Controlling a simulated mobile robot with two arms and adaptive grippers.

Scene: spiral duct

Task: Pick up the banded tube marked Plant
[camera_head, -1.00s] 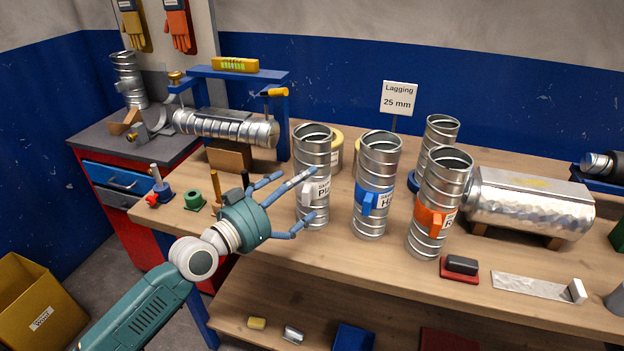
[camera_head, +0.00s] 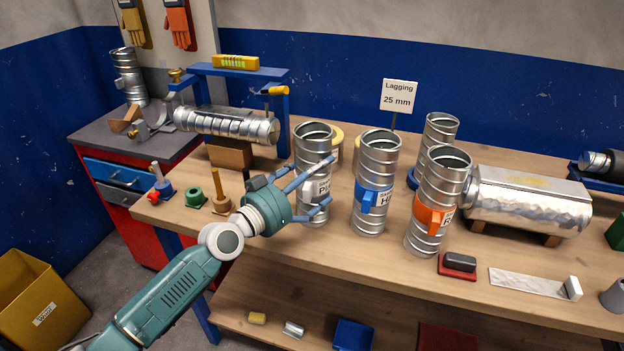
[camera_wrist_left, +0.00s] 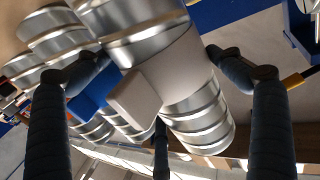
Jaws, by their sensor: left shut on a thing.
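The banded tube marked Plant (camera_head: 312,150) is a ribbed silver duct standing upright on the bench, with a partly covered label starting "Pl". My left gripper (camera_head: 325,186) is shut on this tube from the left and front, with its blue-grey fingers along the tube's sides. In the left wrist view the tube (camera_wrist_left: 205,118) fills the middle, with its pale grey block (camera_wrist_left: 135,98) between my fingers. The fingers' exact contact with the tube is hard to see. My right gripper is not in view.
A tube with a blue block (camera_head: 375,165) stands close to the right, and one with an orange block (camera_head: 440,180) beyond it. Another plain tube (camera_head: 441,130) stands behind. Small pegs (camera_head: 219,188) stand on the left. A Lagging sign (camera_head: 398,96) rises behind.

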